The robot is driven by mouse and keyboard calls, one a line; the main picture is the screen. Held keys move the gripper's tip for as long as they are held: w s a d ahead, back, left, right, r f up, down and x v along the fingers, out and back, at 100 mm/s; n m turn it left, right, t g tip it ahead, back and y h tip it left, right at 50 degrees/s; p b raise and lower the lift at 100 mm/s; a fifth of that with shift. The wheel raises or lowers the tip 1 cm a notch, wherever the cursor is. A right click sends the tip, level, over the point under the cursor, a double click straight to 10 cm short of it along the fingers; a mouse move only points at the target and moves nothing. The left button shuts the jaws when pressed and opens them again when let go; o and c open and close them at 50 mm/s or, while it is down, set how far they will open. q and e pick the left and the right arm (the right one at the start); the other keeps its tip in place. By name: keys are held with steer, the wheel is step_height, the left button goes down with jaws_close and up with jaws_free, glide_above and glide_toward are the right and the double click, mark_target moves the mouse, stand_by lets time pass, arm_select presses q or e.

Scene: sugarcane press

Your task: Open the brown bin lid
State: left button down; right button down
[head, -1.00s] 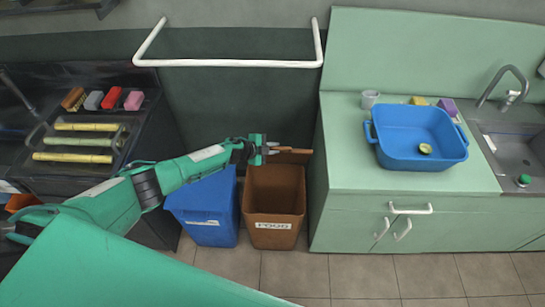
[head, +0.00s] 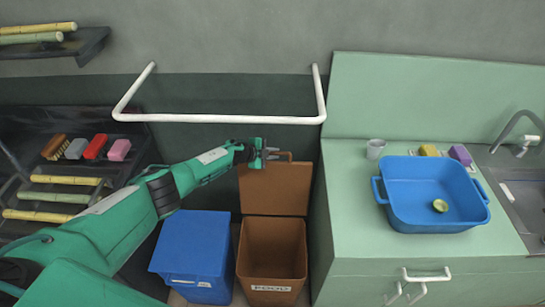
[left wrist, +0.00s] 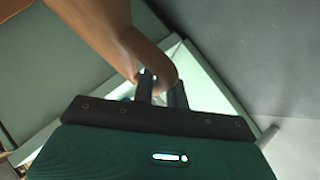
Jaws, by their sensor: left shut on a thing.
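The brown bin (head: 271,287), labelled "FOOD", stands on the floor with its opening showing. Its brown lid (head: 275,192) is raised, standing up at the back of the opening. My left gripper (head: 272,153) is at the lid's upper edge, shut on the lid's brown handle. In the left wrist view, the curved brown handle (left wrist: 155,58) passes between the dark fingers of my left gripper (left wrist: 160,88). My right gripper is not in view.
A blue bin (head: 195,250) with its lid down stands left of the brown bin. A green counter (head: 355,215) with a blue basin (head: 425,222) is close on the right. A white rail (head: 220,119) is on the wall above. A dark rack with brushes is at left.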

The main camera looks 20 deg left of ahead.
arm_select(q)
steer(key=shift+w+f, duration=0.2)
steer(key=shift+w, duration=0.1)
steer(key=c, duration=1.4)
jaws_free()
steer(key=shift+a, duration=0.1)
steer(key=shift+s+a+r+p, duration=0.25)
steer(key=shift+s+p, duration=0.05)
steer(key=p+v, duration=0.2)
steer(key=v, duration=1.1)
steer(key=shift+d+r, duration=0.1)
